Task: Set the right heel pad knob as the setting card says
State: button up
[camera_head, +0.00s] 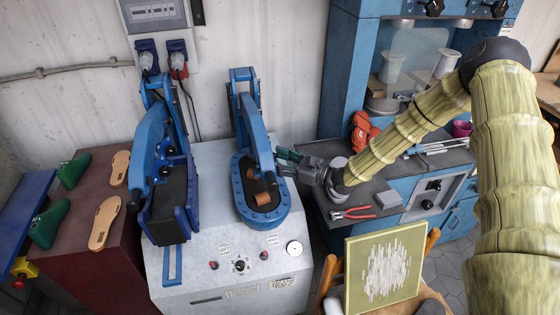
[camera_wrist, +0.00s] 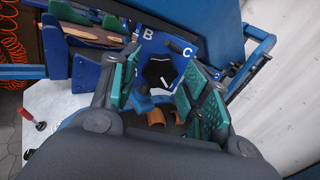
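My gripper (camera_head: 283,163) is beside the upright blue arm of the right-hand press (camera_head: 252,128). In the wrist view, my gripper (camera_wrist: 160,88) has its two green-padded fingers spread apart with nothing held between them. Beyond the fingertips is a dark knob (camera_wrist: 158,70) with a pale pointer mark, on a blue plate with white letters; B and C are readable. Other letters are hidden by the fingers or too small to read. The knob appears between the fingers in the picture; I cannot tell whether they touch it. I cannot make out a setting card.
Small brown pads (camera_head: 262,198) lie in the right-hand press. A second blue press (camera_head: 165,180) stands at its left on the pale machine (camera_head: 215,275). Green lasts (camera_head: 50,222) and tan soles (camera_head: 104,222) lie at far left. A bench (camera_head: 350,200) with red pliers (camera_head: 352,213) is at right.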

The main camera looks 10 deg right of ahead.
dwell(0.3)
jog(key=v, duration=0.7)
jog(key=shift+s+d, duration=0.2)
jog(key=shift+d, duration=0.1)
jog(key=shift+w+a+r+m, duration=0.1)
jog(key=shift+w+a+m, duration=0.9)
jog(key=shift+m, duration=5)
jog(key=shift+w+a+r+m, duration=0.15)
jog(key=shift+w+a+m, duration=0.85)
jog(key=shift+m, duration=5)
jog(key=shift+w+a+r+m, duration=0.1)
jog(key=shift+w+a+m, duration=0.9)
jog(key=shift+m, duration=5)
